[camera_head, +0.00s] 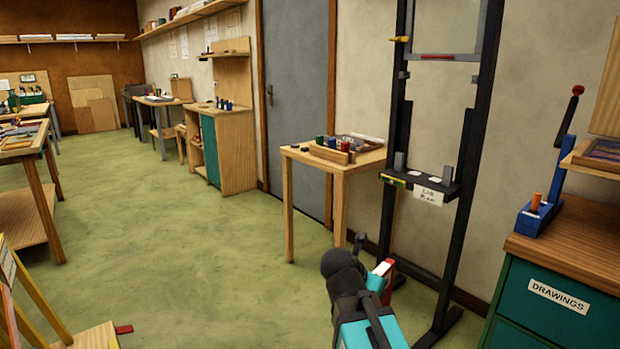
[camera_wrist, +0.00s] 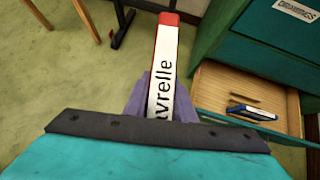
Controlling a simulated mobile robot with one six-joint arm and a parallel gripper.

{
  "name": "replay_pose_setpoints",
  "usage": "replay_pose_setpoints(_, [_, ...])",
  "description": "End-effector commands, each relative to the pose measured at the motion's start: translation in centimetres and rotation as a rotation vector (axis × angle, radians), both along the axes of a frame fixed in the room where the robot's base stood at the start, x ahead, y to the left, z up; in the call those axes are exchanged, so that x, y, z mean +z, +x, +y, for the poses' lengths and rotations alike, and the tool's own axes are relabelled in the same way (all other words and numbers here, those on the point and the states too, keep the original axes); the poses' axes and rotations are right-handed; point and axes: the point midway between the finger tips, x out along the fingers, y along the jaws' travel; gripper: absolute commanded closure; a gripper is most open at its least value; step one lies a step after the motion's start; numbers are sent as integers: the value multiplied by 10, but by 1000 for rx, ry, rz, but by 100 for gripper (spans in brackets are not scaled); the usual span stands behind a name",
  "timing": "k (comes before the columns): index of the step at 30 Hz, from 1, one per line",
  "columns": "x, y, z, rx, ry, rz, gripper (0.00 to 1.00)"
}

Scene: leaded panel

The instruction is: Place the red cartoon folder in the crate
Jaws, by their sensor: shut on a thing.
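My gripper (camera_wrist: 160,100) is shut on the red cartoon folder (camera_wrist: 165,60). The folder is narrow, with a white face, a red top end and black lettering, partly hidden, that reads "avrelle". It points away from my wrist, between the two purple-grey fingers. In the head view my gripper (camera_head: 376,284) is at the lower middle, and the red and white folder (camera_head: 385,268) shows in part beside it, above the floor. I cannot make out a crate in either view.
A green cabinet labelled "DRAWINGS" (camera_head: 540,300) stands at the right. In the wrist view its open drawer (camera_wrist: 225,85) holds a blue item (camera_wrist: 252,112). A small wooden table (camera_head: 340,165) and a black stand (camera_head: 395,170) are ahead.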

Motion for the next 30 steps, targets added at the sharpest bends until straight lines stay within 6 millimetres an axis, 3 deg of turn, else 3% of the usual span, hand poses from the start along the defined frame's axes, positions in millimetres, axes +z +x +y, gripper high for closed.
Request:
replay_pose_setpoints(1, [10,-1,0,-8,-1,0,100])
replay_pose_setpoints(30, [67,-22,-1,-173,-2,-1,100])
